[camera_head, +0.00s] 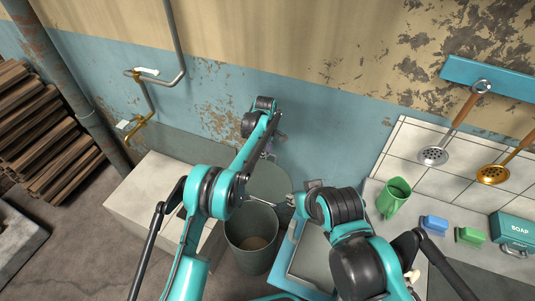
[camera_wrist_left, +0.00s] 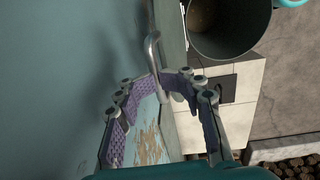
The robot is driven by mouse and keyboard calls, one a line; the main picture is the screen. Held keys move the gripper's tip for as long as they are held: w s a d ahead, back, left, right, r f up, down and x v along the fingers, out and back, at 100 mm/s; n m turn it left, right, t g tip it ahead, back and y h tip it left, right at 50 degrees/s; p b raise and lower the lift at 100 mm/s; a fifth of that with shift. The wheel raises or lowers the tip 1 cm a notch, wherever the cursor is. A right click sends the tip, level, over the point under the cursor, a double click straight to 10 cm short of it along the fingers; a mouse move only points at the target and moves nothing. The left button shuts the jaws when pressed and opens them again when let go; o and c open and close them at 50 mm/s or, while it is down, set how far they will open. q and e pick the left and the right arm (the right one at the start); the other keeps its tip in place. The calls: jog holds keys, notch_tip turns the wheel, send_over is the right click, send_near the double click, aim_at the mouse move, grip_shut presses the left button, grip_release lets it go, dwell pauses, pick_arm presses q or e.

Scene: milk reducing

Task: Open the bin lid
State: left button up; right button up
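The grey-green bin (camera_head: 252,258) stands open at the centre of the head view, with brownish matter at its bottom. Its round lid (camera_head: 268,184) is raised, tilted up behind the bin near the wall. In the left wrist view the bin's open mouth (camera_wrist_left: 232,45) is at the upper right, and the lid's metal loop handle (camera_wrist_left: 152,52) is at the fingertips. My left gripper (camera_wrist_left: 148,82) is open, its purple-padded fingers apart on either side of the handle's lower end. In the head view it is partly hidden behind my arm, by the wall.
A sink basin (camera_head: 310,262) is right of the bin, partly behind my right arm. A green mug (camera_head: 394,197), blue and green blocks and a soap box (camera_head: 513,231) stand on the counter. A low tiled ledge (camera_head: 140,200) lies left of the bin.

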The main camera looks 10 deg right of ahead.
pick_arm(q)
notch_tip(320, 180, up, 11)
jog(key=shift+s, duration=0.35)
jog(key=shift+a, duration=0.2)
jog(key=s+a+r+m+t, duration=0.25)
jog(key=s+a+r, duration=0.25)
jog(key=a+r, duration=0.4)
jog(key=s+a+r+m+t, duration=0.1)
jog(key=s+a+r+m, duration=0.2)
jog(key=s+a+r, duration=0.6)
jog(key=s+a+f+m+t, duration=0.1)
jog(key=s+a+f, duration=0.3)
jog(key=s+a, duration=0.4)
jog(key=s+a+f+m+t, duration=0.2)
jog(key=s+a+f+m, duration=0.2)
jog(key=s+a, duration=0.4)
jog(key=s, duration=0.4)
jog(key=shift+w, duration=0.1)
